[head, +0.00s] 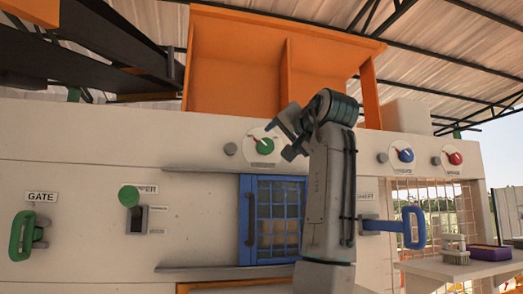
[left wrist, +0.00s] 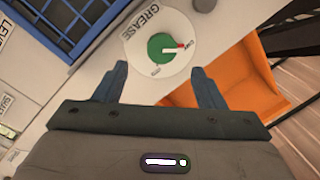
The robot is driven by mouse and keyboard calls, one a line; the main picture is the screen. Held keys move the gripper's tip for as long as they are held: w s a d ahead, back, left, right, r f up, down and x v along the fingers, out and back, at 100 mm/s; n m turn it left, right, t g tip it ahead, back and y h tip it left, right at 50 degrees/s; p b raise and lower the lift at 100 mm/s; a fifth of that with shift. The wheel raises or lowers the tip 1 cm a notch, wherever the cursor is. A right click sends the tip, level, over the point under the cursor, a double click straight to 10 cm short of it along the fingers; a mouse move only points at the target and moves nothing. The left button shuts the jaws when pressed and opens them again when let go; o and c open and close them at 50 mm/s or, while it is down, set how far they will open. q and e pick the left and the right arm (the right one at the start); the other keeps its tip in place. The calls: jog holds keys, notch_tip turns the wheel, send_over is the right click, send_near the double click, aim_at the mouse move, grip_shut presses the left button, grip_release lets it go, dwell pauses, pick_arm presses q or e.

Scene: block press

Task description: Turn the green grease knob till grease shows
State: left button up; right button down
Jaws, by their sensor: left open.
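The green grease knob (head: 265,146) sits on a round white dial on the pale panel, below the orange hopper. In the left wrist view the green knob (left wrist: 158,48) shows whole, with a white and red pointer aimed right at a small mark on the dial (left wrist: 140,62). The word GREASE is on the dial. My left gripper (head: 287,135) is just right of the knob in the head view. In the left wrist view my left gripper (left wrist: 162,85) is open and empty, its fingers short of the knob. I see no grease. My right gripper is not in view.
A blue knob (head: 405,155) and a red knob (head: 455,158) are farther right on the panel. A blue mesh door (head: 278,205) and a blue handle (head: 414,228) are below. A green gate handle (head: 21,235) is at left. A purple tray (head: 489,253) stands at right.

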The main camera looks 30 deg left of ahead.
aim_at(267, 146)
pick_arm(q)
jog(key=w+a+p, duration=0.1)
jog(key=w+a+r+p, duration=0.1)
jog(key=a+p, duration=0.1)
jog(key=shift+w+a+r+p, duration=0.1)
jog(key=shift+w+a+p, duration=0.1)
jog(key=shift+a+p, duration=0.1)
jog(key=x, duration=0.1)
jog(key=p+x, duration=0.1)
jog(key=x, duration=0.2)
jog(key=shift+a+f, duration=0.15)
jog(key=shift+f, duration=0.25)
jog(key=shift+w+a+f+p, duration=0.1)
jog(key=shift+w+a+p, duration=0.15)
jog(key=shift+a+p, duration=0.1)
jog(key=shift+d, duration=0.2)
jog(key=shift+s+d, duration=0.2)
jog(key=shift+c, duration=0.8)
jog(key=shift+w+a, duration=0.1)
jog(key=shift+a, duration=0.05)
jog(key=c, duration=0.8)
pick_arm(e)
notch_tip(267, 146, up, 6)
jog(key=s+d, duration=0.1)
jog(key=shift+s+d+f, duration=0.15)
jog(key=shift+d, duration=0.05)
